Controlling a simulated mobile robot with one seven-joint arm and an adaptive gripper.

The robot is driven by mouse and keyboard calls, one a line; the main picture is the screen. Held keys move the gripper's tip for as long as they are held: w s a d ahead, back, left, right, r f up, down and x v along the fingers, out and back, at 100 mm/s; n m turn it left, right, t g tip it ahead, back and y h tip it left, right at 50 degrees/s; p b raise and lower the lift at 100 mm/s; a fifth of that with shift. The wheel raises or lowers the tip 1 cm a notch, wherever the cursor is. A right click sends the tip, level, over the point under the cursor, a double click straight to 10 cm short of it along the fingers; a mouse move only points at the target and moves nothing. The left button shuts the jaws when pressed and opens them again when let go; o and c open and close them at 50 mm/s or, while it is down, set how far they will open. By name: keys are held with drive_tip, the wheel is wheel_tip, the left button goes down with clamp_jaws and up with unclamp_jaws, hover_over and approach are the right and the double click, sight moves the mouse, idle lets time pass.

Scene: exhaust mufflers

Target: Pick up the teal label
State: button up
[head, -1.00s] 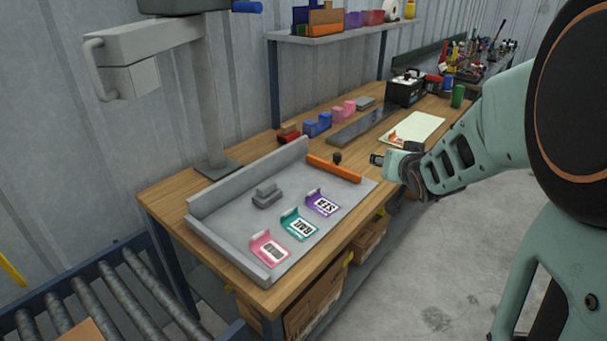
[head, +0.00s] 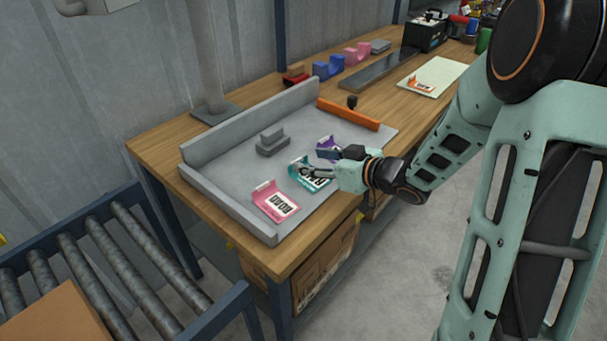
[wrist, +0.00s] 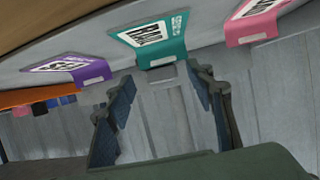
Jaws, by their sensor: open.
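The teal label (head: 300,170) lies on the grey tray between a pink label (head: 275,203) and a purple label (head: 328,146). In the head view my gripper (head: 312,162) is over the tray, in front of part of the teal label and close to the purple one. In the wrist view my gripper (wrist: 166,112) is open and empty, its two fingers apart. There the teal label (wrist: 150,40) with its black-and-white print is beyond the fingertips, roughly in line with the gap. The purple label (wrist: 75,66) is to its left and the pink label (wrist: 255,22) to its right.
The tray (head: 235,175) has raised walls at its back and left. A grey stepped block (head: 272,141) stands in it, and an orange bar (head: 348,114) with a black knob lies along its far edge. A roller conveyor (head: 95,270) is at lower left.

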drive_tip(key=shift+s+f+b+x, duration=0.1)
drive_tip(key=shift+b+x, duration=0.15)
drive_tip(key=shift+x, duration=0.8)
drive_tip(key=shift+s+f+b+x, duration=0.15)
drive_tip(key=shift+b+x, duration=0.15)
drive_tip(key=shift+x, duration=0.7)
drive_tip(key=shift+s+f+b+x, duration=0.1)
drive_tip(key=shift+b+x, duration=0.15)
drive_tip(key=shift+x, duration=0.8)
drive_tip(key=shift+a, duration=0.15)
drive_tip(key=shift+c, duration=0.6)
drive_tip(key=c, duration=0.7)
